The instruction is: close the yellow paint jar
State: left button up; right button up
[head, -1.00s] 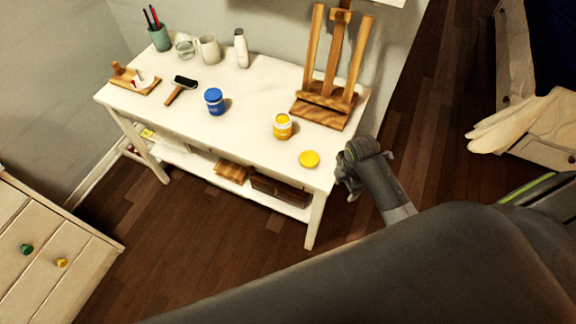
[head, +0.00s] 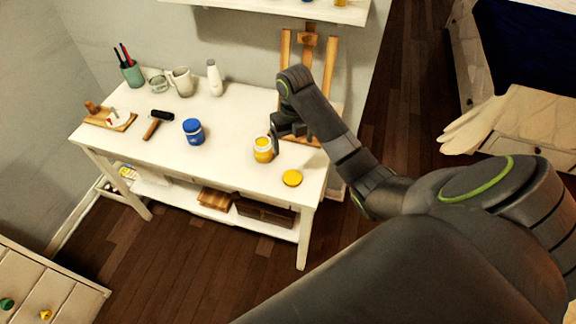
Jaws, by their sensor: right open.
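The yellow paint jar (head: 263,150) stands upright and open on the white table, with a pale label and yellow paint showing at its top. Its yellow lid (head: 292,178) lies flat on the table to the right and nearer the front edge, apart from the jar. My right gripper (head: 276,146) is open and points down close beside the jar's right side. It looks empty, and I cannot tell whether a finger touches the jar. My left gripper is not in the head view.
A closed blue jar (head: 193,132) stands left of the yellow one. A wooden easel (head: 328,82) stands behind my right gripper, partly hidden by my arm. A roller (head: 157,122), a pitcher (head: 181,81) and a white bottle (head: 214,79) are further left. The table front is clear.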

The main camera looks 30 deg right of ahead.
jog(key=shift+w+a+r+n, duration=0.1)
jog(key=shift+a+r+n, duration=0.05)
jog(key=shift+r+n, duration=0.25)
jog(key=shift+f, duration=0.1)
jog(key=b, duration=1.2)
send_over(293, 177)
jog(key=f, duration=1.2)
jog(key=shift+a+f, duration=0.1)
jog(key=shift+a, duration=0.25)
jog(key=shift+f, duration=0.2)
jog(key=f, duration=0.4)
jog(key=shift+w+d+f+p, duration=0.1)
jog(key=shift+d+f+p, duration=0.2)
jog(key=shift+f, duration=0.1)
